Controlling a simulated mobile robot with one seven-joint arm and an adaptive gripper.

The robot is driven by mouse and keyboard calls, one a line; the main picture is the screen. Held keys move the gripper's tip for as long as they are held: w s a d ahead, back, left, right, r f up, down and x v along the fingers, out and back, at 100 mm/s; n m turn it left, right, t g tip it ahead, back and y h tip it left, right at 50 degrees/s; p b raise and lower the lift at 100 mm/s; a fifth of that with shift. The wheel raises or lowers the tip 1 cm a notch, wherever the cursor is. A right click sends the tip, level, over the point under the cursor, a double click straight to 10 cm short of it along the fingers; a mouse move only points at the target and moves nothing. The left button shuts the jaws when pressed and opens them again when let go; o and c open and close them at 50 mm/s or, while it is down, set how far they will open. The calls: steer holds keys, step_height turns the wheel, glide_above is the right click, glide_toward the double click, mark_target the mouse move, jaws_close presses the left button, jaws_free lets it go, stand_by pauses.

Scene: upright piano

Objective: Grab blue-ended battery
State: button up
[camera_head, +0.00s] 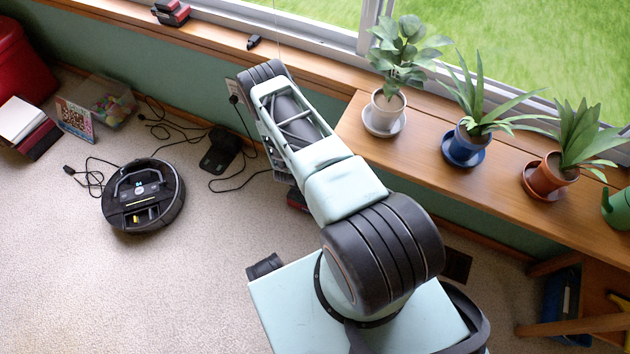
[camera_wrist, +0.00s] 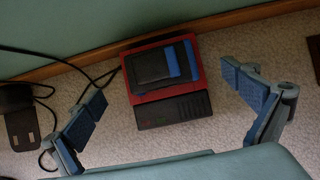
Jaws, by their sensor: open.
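In the wrist view, a black battery with a blue end (camera_wrist: 174,62) lies on a red and black unit (camera_wrist: 140,97) on the carpet by the wall. The blue end is on its right side. A second blue patch shows just behind it; I cannot tell whether that is another battery. My gripper (camera_wrist: 162,88) is open and empty, with its blue-padded fingers spread to the left and right of the unit. The fingers appear nearer the camera than the battery. In the head view, my arm hides the battery and most of the gripper; a sliver of the red unit (camera_head: 297,200) shows beside the arm.
The wall and its wooden baseboard (camera_wrist: 50,68) run close behind the unit. A black adapter (camera_wrist: 20,120) and cables lie to the left. A robot vacuum (camera_head: 144,196) sits on open carpet. A wooden bench (camera_head: 415,150) with potted plants stands right of my arm.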

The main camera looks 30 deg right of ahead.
steer(key=shift+x, duration=0.9)
steer(key=b+x, duration=0.3)
steer(key=x, duration=0.1)
steer(key=shift+a+f, duration=0.2)
steer(key=shift+a, duration=0.05)
steer(key=shift+w+d+f, duration=0.3)
steer(key=shift+f, duration=0.15)
steer(key=shift+r, duration=0.1)
steer(key=c, duration=1.5)
